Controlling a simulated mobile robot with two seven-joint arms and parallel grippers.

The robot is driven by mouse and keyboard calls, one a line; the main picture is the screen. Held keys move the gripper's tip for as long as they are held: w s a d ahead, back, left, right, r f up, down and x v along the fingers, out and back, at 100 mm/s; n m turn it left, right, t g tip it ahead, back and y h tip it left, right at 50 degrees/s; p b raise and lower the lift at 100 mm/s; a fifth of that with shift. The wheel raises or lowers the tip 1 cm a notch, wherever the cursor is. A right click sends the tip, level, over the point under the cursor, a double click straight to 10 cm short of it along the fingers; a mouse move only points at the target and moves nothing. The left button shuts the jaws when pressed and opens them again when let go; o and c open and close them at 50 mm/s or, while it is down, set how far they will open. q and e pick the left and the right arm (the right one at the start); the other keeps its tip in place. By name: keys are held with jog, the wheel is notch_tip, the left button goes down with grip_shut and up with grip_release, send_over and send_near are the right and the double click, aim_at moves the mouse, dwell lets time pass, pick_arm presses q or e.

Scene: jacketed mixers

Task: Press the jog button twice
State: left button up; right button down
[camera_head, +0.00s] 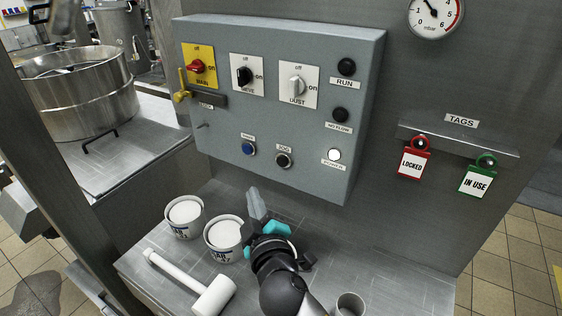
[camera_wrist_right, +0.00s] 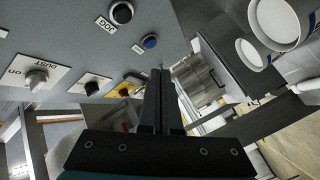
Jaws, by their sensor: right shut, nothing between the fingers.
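The jog button (camera_head: 283,160) is a black round button in a metal ring, low on the front of the grey control panel (camera_head: 225,135). It also shows near the top of the right wrist view (camera_wrist_right: 122,12), with its JOG label beside it. My right gripper (camera_head: 255,195) is shut and empty. Its fingers point up, below and a little left of the jog button in the head view, apart from the panel. The shut fingers (camera_wrist_right: 161,75) show in the right wrist view. My left gripper is not in view.
A blue button (camera_head: 248,148) sits left of the jog button; a lit white power lamp (camera_head: 334,155) is to its right. Tags (camera_head: 413,164) hang at the right.

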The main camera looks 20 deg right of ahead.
jog(key=w+d, duration=0.6)
jog(key=shift+w+d+p, duration=0.15)
jog(key=shift+p, duration=0.2)
dwell(2.0)
jog(key=shift+w+d, duration=0.3)
jog(key=shift+w+d, duration=0.3)
dwell(1.0)
jog(key=shift+s+a, duration=0.6)
jog(key=shift+s, duration=0.05)
jog(key=shift+s+a, duration=1.75)
jog(key=shift+a, duration=0.05)
dwell(1.0)
